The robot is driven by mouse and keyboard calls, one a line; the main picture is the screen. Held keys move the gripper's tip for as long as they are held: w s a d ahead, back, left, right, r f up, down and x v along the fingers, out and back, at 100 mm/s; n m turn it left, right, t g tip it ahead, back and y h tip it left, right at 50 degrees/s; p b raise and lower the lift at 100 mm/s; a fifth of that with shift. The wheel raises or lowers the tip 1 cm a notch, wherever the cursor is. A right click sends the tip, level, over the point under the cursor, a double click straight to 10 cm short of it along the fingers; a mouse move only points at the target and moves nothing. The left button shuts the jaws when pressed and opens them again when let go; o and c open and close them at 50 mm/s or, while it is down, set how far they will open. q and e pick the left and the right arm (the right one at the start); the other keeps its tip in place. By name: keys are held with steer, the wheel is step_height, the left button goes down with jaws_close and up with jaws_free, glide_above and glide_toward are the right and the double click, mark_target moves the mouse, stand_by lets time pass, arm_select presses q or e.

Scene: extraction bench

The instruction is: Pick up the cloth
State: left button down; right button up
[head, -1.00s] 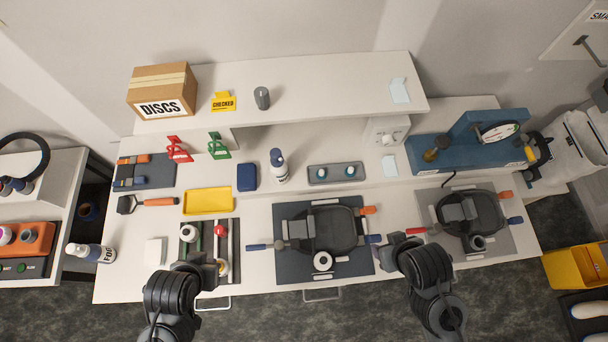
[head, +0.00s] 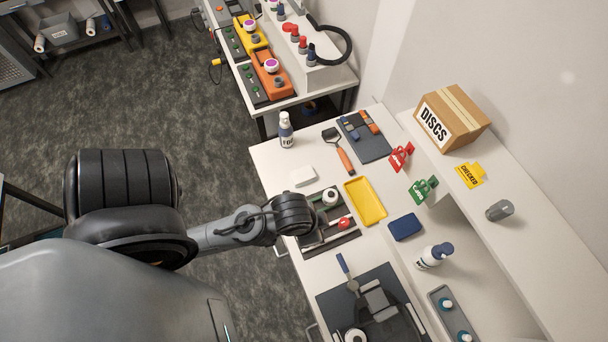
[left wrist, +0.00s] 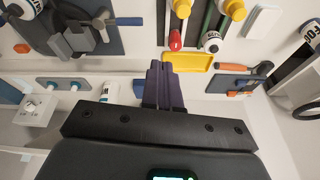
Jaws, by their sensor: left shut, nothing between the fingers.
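A flat white square (head: 303,176), which looks like the folded cloth, lies on the bench near its front left edge. It also shows at the upper right of the left wrist view (left wrist: 262,20). My left gripper (head: 312,238) is over the dark rail rack, beyond the cloth along the bench and apart from it. In the head view my wrist mostly hides its fingers. In the left wrist view the fingers (left wrist: 165,85) are together and empty. My right gripper is outside the frames.
A bottle (head: 286,130) and a scraper with an orange handle (head: 345,160) stand and lie near the cloth. Open floor lies left of the bench.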

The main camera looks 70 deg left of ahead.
arm_select(q)
steer(key=shift+c, duration=0.2)
jaws_free()
steer(key=shift+d, duration=0.1)
stand_by(0.4)
